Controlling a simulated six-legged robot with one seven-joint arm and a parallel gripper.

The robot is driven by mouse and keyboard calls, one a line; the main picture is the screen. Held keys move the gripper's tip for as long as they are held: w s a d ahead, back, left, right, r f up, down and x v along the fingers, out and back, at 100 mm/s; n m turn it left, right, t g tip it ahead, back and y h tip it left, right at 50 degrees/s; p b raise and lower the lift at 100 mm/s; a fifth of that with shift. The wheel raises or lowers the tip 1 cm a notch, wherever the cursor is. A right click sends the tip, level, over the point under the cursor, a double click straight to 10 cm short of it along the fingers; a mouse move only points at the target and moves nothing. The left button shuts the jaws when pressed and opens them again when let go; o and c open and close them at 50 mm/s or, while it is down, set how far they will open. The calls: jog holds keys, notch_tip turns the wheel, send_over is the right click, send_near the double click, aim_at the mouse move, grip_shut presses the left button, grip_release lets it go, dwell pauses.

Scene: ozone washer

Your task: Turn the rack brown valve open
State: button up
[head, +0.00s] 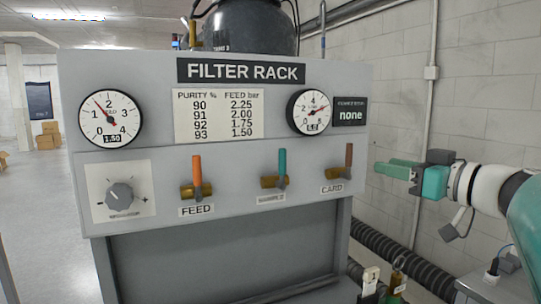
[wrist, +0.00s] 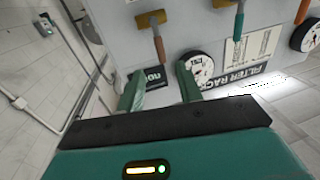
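The brown valve handle (head: 349,160) stands upright on its brass body (head: 335,173) at the right end of the filter rack panel, above the CARD label. In the wrist view, which is upside down, the brown handle (wrist: 158,45) shows beyond my fingers. My gripper (head: 396,168) is to the right of the panel, level with the handle and apart from it. In the wrist view its two green fingers (wrist: 158,88) are spread with nothing between them, so it is open and empty.
The orange FEED valve handle (head: 197,170) and teal valve handle (head: 282,163) also stand upright, left of the brown one. Two gauges (head: 110,119) (head: 310,112) and a knob (head: 121,194) are on the panel. Dark corrugated hoses (head: 400,260) run low at right. Space between gripper and panel looks clear.

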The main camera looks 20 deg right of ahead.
aim_at(352, 157)
jog(key=x, duration=1.1)
jog(key=shift+w+a, duration=0.1)
jog(key=shift+w, duration=0.15)
grip_shut()
